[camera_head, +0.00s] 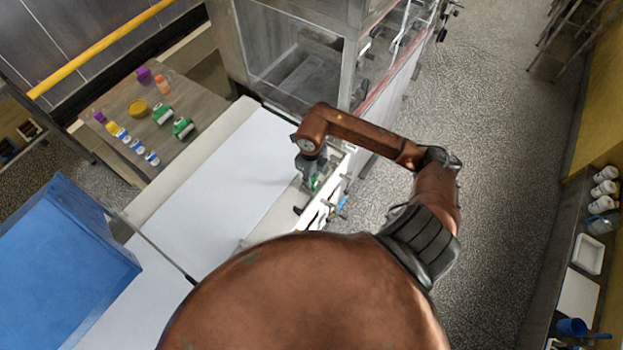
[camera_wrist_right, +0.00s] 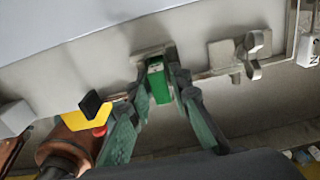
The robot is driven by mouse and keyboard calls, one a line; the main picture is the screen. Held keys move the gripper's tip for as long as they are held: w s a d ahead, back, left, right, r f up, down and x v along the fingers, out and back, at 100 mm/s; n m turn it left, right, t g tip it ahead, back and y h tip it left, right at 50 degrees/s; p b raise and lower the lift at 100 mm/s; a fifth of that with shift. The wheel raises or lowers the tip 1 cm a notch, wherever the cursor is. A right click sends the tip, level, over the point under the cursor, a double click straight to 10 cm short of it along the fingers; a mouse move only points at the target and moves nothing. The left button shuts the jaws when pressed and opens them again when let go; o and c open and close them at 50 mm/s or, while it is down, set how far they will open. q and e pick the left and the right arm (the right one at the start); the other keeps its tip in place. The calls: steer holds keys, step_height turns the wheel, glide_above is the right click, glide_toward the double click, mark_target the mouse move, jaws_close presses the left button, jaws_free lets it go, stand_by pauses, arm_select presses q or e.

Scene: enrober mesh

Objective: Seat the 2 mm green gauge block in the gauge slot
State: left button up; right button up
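The green gauge block (camera_wrist_right: 157,84) stands between the fingertips of my right gripper (camera_wrist_right: 162,88) in the right wrist view, with a finger against each side. A small metal bracket (camera_wrist_right: 168,54) on the conveyor's edge is right behind the block's top. I cannot tell whether the block is inside a slot there. In the head view my right gripper (camera_head: 308,183) points down at the conveyor's right edge, and a bit of green shows at its fingers. My left gripper is not in view.
A metal clamp with a knob (camera_wrist_right: 238,57) sits beside the bracket. The white conveyor belt (camera_head: 225,180) is bare. A side table (camera_head: 133,92) holds green-and-white pieces, small bottles and a yellow lid. A blue box (camera_head: 60,250) stands left. A glazed machine housing (camera_head: 290,50) rises behind.

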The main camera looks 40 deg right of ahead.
steer(key=shift+o, duration=1.2)
steer(key=shift+r, duration=0.3)
step_height(320, 180, up, 12)
steer(key=b, duration=0.2)
steer(key=shift+f, duration=0.15)
